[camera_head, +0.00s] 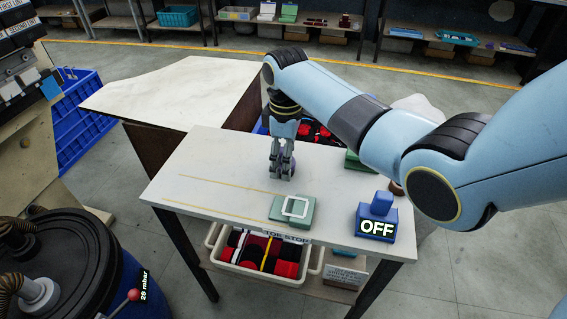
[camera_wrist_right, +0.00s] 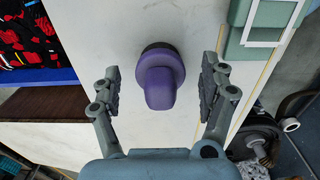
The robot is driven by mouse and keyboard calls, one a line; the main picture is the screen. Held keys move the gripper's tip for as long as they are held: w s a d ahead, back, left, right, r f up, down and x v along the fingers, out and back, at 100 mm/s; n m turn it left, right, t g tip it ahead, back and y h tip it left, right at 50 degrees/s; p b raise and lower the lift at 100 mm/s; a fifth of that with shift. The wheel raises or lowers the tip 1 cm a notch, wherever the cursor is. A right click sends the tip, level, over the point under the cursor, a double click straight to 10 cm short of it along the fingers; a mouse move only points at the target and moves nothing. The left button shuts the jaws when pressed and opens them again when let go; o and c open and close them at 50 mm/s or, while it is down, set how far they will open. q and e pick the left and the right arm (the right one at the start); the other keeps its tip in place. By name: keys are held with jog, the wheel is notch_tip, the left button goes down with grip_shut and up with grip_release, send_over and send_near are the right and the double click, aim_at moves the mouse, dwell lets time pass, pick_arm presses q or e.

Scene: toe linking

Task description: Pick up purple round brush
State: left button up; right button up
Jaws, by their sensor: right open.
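The purple round brush (camera_wrist_right: 160,80) shows in the right wrist view, with a rounded purple handle and a dark bristle rim at its far side. It stands on the white table (camera_head: 190,170). My right gripper (camera_wrist_right: 158,88) is open, with one finger on each side of the brush and a gap on both sides. In the head view my right gripper (camera_head: 282,172) points down over the table's middle and hides most of the brush; only a little purple shows behind the fingers. My left gripper is in neither view.
A green box with a white frame (camera_head: 292,208) lies close by on the table. A blue block marked OFF (camera_head: 377,218) stands at the right. A bin of socks (camera_head: 262,262) sits below the front edge. The table's left part is clear.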

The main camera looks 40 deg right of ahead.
notch_tip(320, 180, down, 2)
jog(key=shift+f, duration=0.2)
jog(key=c, duration=1.1)
jog(key=shift+c, duration=0.8)
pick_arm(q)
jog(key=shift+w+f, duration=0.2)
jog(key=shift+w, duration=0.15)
pick_arm(e)
jog(key=shift+r, duration=0.15)
